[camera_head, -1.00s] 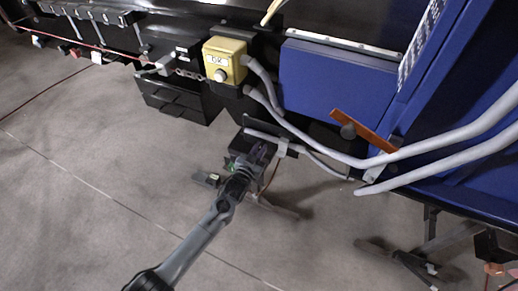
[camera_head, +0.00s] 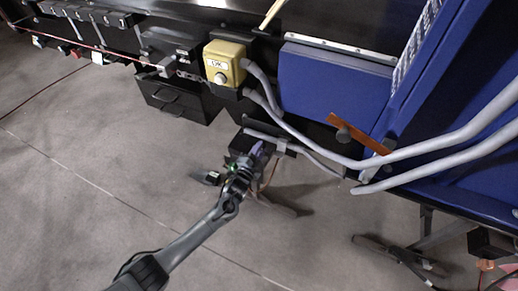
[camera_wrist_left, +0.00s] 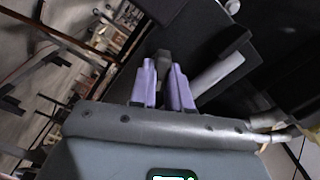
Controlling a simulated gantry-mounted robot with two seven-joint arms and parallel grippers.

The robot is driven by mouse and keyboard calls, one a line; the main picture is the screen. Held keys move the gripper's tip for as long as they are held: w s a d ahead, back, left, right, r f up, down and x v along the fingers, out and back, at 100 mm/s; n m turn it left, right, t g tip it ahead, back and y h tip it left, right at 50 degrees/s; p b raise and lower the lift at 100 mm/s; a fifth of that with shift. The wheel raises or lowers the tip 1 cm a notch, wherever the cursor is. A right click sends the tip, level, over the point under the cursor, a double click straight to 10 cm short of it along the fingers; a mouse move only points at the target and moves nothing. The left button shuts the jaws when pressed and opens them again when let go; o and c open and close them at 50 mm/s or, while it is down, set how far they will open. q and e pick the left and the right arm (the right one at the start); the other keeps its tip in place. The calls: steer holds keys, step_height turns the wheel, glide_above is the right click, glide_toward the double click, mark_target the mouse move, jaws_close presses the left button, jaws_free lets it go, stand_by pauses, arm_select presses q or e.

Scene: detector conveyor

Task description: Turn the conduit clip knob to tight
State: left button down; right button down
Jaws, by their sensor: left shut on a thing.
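My left gripper (camera_head: 257,149) reaches in from the lower left, its purple fingers at the black bracket beneath the conveyor. In the left wrist view the two purple fingers (camera_wrist_left: 164,88) are shut on a small dark knob (camera_wrist_left: 163,60) between them. In the head view the gripper hides this knob. A grey clip (camera_head: 281,148) sits on the grey conduit (camera_head: 318,163) just right of the fingertips. I cannot read any tight mark or the knob's angle. My right gripper is not in view.
A yellow box (camera_head: 225,62) with a round button stands above the gripper. An orange plate (camera_head: 358,132) with a dark round knob lies to the right. Thick grey conduits (camera_head: 430,152) run across the right side. Open floor (camera_head: 90,190) lies left and below.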

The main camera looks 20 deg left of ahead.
arm_select(q)
steer(key=shift+f+m+p, duration=0.1)
steer(key=shift+m+p, duration=0.3)
steer(key=shift+m, duration=2.4)
steer(key=c, duration=1.1)
jaws_free()
steer(key=shift+s, duration=0.15)
